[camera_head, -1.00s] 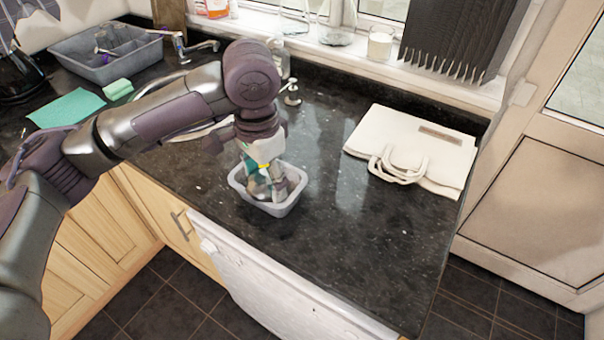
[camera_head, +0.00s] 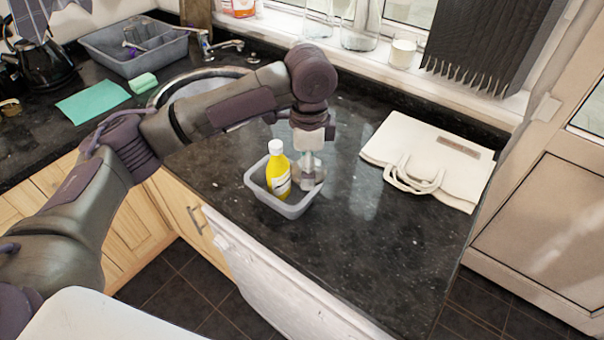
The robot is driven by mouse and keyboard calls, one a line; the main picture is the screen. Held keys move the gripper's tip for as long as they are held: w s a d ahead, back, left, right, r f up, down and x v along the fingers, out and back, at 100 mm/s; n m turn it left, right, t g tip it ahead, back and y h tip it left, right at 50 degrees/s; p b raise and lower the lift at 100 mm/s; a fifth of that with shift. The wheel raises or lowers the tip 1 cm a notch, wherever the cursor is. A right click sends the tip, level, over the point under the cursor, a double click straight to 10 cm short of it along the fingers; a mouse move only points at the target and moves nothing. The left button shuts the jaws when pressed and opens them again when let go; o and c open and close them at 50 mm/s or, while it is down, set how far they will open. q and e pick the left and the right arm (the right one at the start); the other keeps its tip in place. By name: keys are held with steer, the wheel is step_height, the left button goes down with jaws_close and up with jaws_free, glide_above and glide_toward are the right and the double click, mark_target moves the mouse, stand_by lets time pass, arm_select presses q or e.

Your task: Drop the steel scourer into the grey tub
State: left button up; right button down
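The grey tub (camera_head: 284,208) stands on the dark counter near its front edge. A yellow bottle with a white cap (camera_head: 278,176) stands upright inside it. My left gripper (camera_head: 308,180) points down at the tub's right side, just right of the bottle. A small greyish shape shows at its fingertips. I cannot tell whether that is the steel scourer or only the fingers, nor whether the fingers are open or shut. I see the scourer clearly nowhere else. My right gripper is not in view.
A cream bag (camera_head: 430,160) lies flat to the right of the tub. A sink (camera_head: 185,85), a green sponge (camera_head: 143,83), a teal cloth (camera_head: 92,104) and a grey basin (camera_head: 130,62) are at the left. Jars stand on the sill.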

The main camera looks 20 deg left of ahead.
arm_select(q)
steer(key=shift+w+a+f, duration=0.15)
steer(key=shift+a+f, duration=0.3)
steer(key=shift+a, duration=0.15)
step_height(320, 180, down, 4)
steer(key=shift+r+p, duration=0.1)
steer(key=shift+p, duration=0.5)
steer(key=shift+f, duration=0.25)
steer(key=shift+f+p, duration=0.3)
steer(key=shift+f, duration=0.1)
